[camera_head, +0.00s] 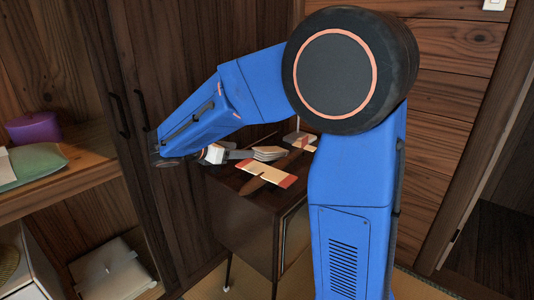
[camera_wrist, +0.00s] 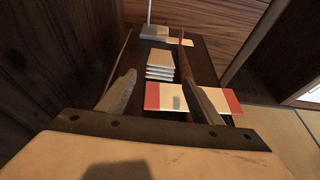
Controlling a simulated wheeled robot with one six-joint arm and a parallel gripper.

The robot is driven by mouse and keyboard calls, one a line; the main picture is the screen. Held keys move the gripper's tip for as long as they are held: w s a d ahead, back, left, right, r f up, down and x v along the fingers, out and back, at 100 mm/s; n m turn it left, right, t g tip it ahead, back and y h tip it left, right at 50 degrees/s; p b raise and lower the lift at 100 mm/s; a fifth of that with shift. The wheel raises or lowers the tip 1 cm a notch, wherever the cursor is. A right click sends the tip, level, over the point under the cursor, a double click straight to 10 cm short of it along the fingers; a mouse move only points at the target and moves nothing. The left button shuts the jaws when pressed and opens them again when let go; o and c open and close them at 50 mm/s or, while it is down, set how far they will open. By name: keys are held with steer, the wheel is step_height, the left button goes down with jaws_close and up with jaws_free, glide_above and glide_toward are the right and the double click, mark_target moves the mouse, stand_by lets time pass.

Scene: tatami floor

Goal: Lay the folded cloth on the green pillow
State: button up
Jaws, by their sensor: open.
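The folded cloth (camera_head: 268,153) is a small pale stack of layers on top of the dark cabinet. In the wrist view the cloth (camera_wrist: 160,62) lies ahead of and between my fingertips. My gripper (camera_wrist: 158,78) is open, with its two fingers apart and nothing held. In the head view my gripper (camera_head: 242,155) is just left of the cloth; whether it touches the cloth is unclear. The green pillow (camera_head: 38,163) lies on the wooden shelf at the far left, cut by the picture's edge. A pale thing at that edge overlaps it.
A toy plane with red-tipped cream wings (camera_head: 266,173) lies beside the cloth on the dark cabinet (camera_head: 240,205). A small stand with a rod (camera_wrist: 155,32) is behind the cloth. A purple cushion-like thing (camera_head: 33,127) sits behind the pillow. A tall dark door (camera_head: 150,90) separates shelf and cabinet.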

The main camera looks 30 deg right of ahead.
mark_target(268, 151)
steer(key=x, duration=1.6)
steer(key=shift+d, duration=0.25)
steer(key=c, duration=0.8)
